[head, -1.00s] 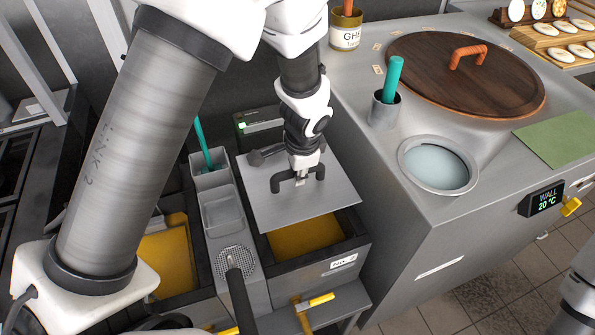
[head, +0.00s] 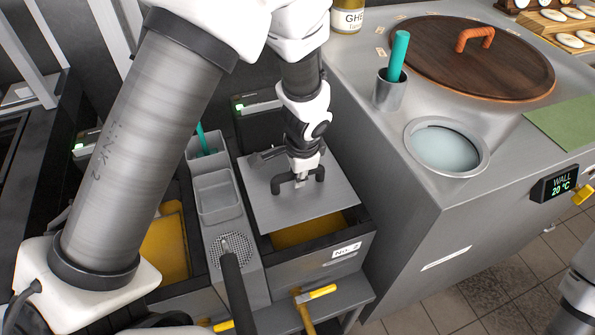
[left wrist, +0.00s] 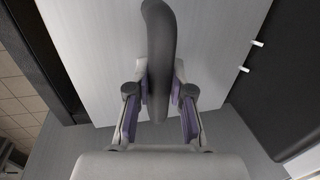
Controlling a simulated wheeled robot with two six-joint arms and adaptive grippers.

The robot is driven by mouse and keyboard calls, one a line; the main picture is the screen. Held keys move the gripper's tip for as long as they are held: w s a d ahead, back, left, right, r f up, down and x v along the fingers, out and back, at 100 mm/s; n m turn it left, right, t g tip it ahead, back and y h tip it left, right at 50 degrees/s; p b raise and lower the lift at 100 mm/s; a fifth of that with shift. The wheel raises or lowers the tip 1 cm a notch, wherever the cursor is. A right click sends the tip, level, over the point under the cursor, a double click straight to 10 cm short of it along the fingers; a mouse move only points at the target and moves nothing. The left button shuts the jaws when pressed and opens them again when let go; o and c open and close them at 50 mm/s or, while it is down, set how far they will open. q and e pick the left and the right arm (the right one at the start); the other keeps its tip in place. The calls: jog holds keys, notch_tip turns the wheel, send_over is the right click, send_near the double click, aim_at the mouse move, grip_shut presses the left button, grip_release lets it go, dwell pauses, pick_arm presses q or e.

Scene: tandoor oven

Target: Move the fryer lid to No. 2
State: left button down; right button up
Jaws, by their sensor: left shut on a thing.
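The fryer lid is a flat grey square plate (head: 275,213) with a dark arched handle (head: 277,184). My left gripper (head: 298,178) is shut on the handle from above. The lid lies over the fryer marked No. 2 (head: 312,272) and covers most of its opening. A strip of yellow oil (head: 308,231) shows along the front. I cannot tell whether the lid touches the rim. In the left wrist view the fingers (left wrist: 160,95) clasp the handle (left wrist: 158,35) above the pale plate (left wrist: 215,35). My right gripper is not in view.
A second fryer with yellow oil (head: 165,250) is on the left, partly behind my arm. A grey divider with trays (head: 218,198) stands between them. The tandoor counter (head: 400,215) rises close on the right, with a wooden lid (head: 470,60) and a steel cup (head: 390,92).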

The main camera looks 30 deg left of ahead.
pick_arm(q)
jog(key=shift+f+b, duration=0.5)
jog(key=shift+f, duration=0.25)
jog(key=c, duration=1)
grip_release()
jog(key=shift+o, duration=0.2)
jog(key=v, duration=1.2)
jog(key=shift+r, duration=0.15)
